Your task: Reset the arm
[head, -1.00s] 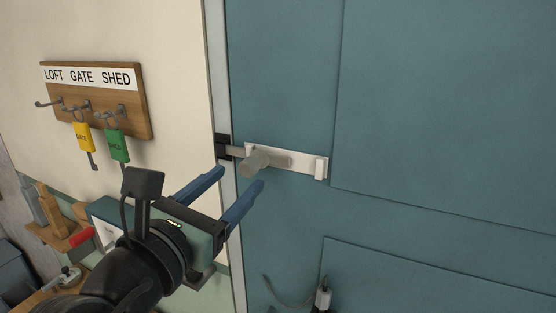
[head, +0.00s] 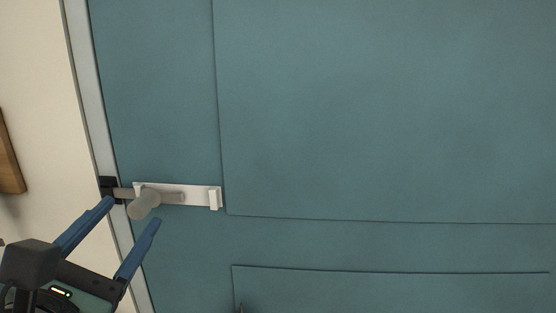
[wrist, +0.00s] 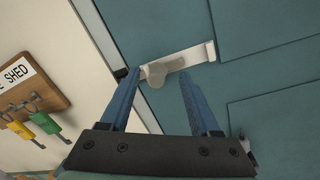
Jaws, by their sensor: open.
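My gripper (head: 134,211) is open and empty, its two blue fingers pointing at the door bolt. The bolt is a pale plate (head: 202,194) on the teal door, with a grey rod (head: 124,193) and a round grey knob (head: 143,204). The rod reaches left to a black keeper (head: 108,187) on the door frame. In the wrist view my gripper (wrist: 160,71) has the knob (wrist: 155,74) showing between its fingertips. The knob looks just beyond the tips; I cannot tell whether they touch it.
The teal door (head: 380,110) fills most of the head view. A pale frame (head: 88,110) and cream wall (head: 35,90) lie left of it. The wrist view shows a wooden key rack (wrist: 38,92) with a yellow tag (wrist: 20,130) and a green tag (wrist: 47,123).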

